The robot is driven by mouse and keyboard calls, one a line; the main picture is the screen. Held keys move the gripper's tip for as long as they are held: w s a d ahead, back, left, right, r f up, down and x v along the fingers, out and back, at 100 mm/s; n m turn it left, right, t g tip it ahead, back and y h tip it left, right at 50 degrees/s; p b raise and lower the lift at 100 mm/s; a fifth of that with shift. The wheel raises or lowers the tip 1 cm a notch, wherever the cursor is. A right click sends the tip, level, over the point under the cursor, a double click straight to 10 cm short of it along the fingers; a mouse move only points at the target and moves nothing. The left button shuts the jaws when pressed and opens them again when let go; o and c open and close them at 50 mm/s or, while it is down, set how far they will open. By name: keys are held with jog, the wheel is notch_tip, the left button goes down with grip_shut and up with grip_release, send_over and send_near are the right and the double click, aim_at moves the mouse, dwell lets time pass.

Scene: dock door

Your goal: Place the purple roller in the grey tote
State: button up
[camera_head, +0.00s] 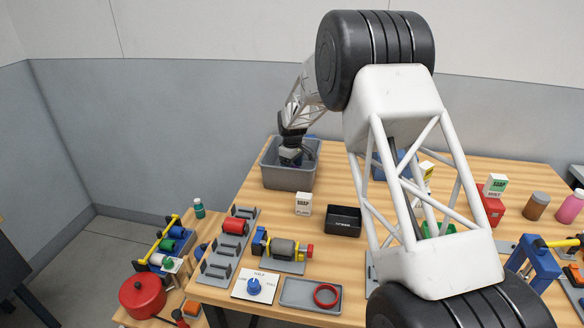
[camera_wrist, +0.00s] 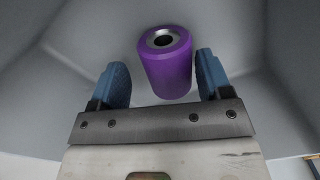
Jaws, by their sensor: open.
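The purple roller (camera_wrist: 167,72) shows in the wrist view, inside the grey tote with its hollow metal-rimmed end towards the camera. The tote's grey inner wall (camera_wrist: 225,30) surrounds it. In the head view the grey tote (camera_head: 287,178) stands at the back left of the wooden table. My gripper (camera_head: 291,157) reaches down into the tote's opening there. In the wrist view my gripper's blue fingers (camera_wrist: 163,82) are spread apart. The roller lies between and beyond them, closer to the right finger; I cannot tell whether it touches that finger. The roller is hidden in the head view.
A soap box (camera_head: 304,204) and a black bin (camera_head: 343,220) stand in front of the tote. A grey rack with a red roller (camera_head: 235,226) is at the table's left edge. A blue bin (camera_head: 397,167) stands right of the tote, partly behind my arm.

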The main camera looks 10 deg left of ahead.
notch_tip(320, 180, up, 12)
dwell(0.5)
jog(key=shift+f, duration=0.1)
dwell(0.7)
jog(key=s+d+r+m, duration=0.2)
jog(key=s+d+r, duration=0.4)
jog(key=s+d, duration=0.25)
jog(key=s+d+r+m+t, duration=0.1)
jog(key=s+d+r+m, duration=0.1)
jog(key=s+d+r, duration=0.55)
jog(key=s+d+r+m, duration=0.3)
jog(key=s+d+r, duration=0.1)
jog(key=s+d, duration=0.55)
jog(key=s+d+f+m, duration=0.1)
jog(key=s+d, duration=0.3)
jog(key=s, duration=0.7)
jog(key=s+d+f+m+t, duration=0.1)
jog(key=s+d+f+m, duration=0.1)
jog(key=s, duration=1)
jog(key=s+d+f+m, duration=0.2)
jog(key=s+d, duration=0.4)
jog(key=s, duration=0.6)
jog(key=shift+d+f+m+t, duration=0.15)
jog(key=shift+d+m+t, duration=0.2)
jog(key=shift+m, duration=0.45)
